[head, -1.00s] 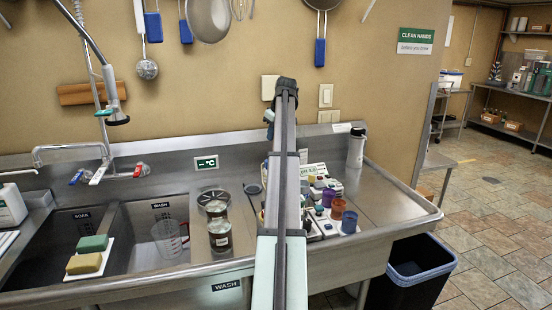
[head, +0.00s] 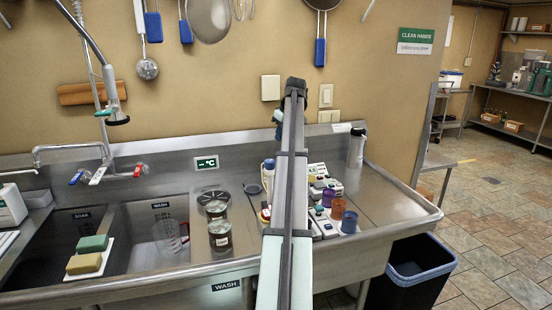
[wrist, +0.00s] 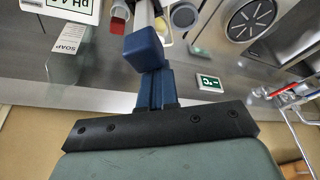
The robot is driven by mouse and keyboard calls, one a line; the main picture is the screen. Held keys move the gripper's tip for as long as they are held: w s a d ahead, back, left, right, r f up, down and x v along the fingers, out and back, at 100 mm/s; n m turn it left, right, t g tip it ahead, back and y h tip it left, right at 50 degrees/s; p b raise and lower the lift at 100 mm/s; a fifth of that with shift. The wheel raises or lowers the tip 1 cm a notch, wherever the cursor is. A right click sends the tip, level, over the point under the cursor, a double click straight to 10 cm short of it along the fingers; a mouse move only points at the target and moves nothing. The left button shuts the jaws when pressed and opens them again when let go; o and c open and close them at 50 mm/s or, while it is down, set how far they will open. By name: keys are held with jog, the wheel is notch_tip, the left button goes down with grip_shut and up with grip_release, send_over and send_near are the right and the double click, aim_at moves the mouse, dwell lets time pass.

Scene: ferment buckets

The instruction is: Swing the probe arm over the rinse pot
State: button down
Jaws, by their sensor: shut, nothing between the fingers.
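My gripper (wrist: 146,50) shows in the wrist view as blue fingers closed together, with nothing held. A pale, narrow bar, possibly the probe arm (wrist: 143,14), shows right behind the fingertips; I cannot tell whether they touch it. A red-tipped piece (wrist: 117,24) is just left of it. In the head view my arm hides the gripper and part of the bench instruments.
Purple and orange cups (head: 338,208) stand right of my arm. A steel bottle (head: 356,148) stands at the back. The right drainboard (head: 395,205) is clear.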

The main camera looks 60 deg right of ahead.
jog(key=shift+s+d, duration=0.2)
jog(key=shift+s, duration=1.45)
jog(key=shift+s, duration=0.15)
jog(key=shift+s+a, duration=0.15)
jog(key=shift+s, duration=0.6)
jog(key=shift+s+a, duration=0.1)
jog(key=shift+s, duration=0.6)
